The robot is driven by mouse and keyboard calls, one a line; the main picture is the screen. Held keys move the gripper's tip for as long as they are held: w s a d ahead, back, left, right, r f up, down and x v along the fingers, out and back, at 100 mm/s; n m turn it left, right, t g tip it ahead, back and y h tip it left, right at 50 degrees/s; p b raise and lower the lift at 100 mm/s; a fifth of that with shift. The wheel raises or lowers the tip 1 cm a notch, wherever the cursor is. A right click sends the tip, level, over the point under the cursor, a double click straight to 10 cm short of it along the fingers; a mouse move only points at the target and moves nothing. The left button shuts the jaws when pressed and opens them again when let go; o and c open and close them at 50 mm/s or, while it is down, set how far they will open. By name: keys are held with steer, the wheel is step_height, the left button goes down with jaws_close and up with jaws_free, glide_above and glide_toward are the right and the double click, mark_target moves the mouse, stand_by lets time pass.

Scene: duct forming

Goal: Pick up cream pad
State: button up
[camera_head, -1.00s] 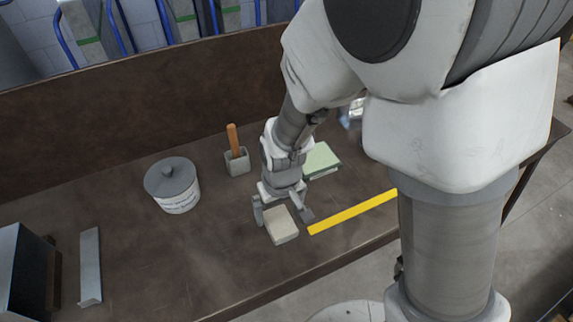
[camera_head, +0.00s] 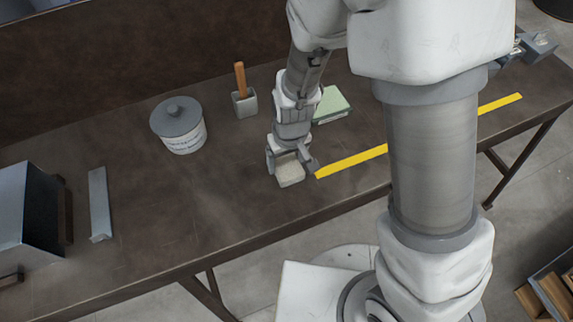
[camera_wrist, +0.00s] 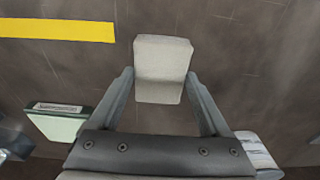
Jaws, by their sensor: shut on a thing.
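The cream pad (camera_head: 291,174) is a small pale block low on the brown table, near its front edge. In the wrist view the cream pad (camera_wrist: 162,68) sits between the tips of my two fingers, with its far part sticking out past them. My gripper (camera_head: 292,168) points down at the pad, one finger on each side. In the wrist view my gripper (camera_wrist: 160,82) is shut on the pad. I cannot tell whether the pad still touches the table.
A yellow strip (camera_head: 352,161) lies just right of the pad. A green pad (camera_head: 331,104) lies behind my gripper. A grey holder (camera_head: 244,103) with an orange handle and a lidded tub (camera_head: 181,127) stand left. A metal strip (camera_head: 100,203) lies farther left. Table between is clear.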

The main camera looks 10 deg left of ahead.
mark_target(291, 167)
steer(key=shift+c, duration=1)
steer(key=shift+r, duration=0.55)
steer(key=r, duration=0.2)
steer(key=d+r+p, duration=0.1)
steer(key=r, duration=0.1)
steer(key=shift+s, duration=0.3)
steer(key=s+d+r+b, duration=0.3)
steer(key=s+d+r, duration=0.2)
steer(key=d, duration=0.3)
steer(key=shift+s+d+r, duration=0.25)
steer(key=shift+s+r, duration=0.15)
steer(key=shift+s, duration=0.15)
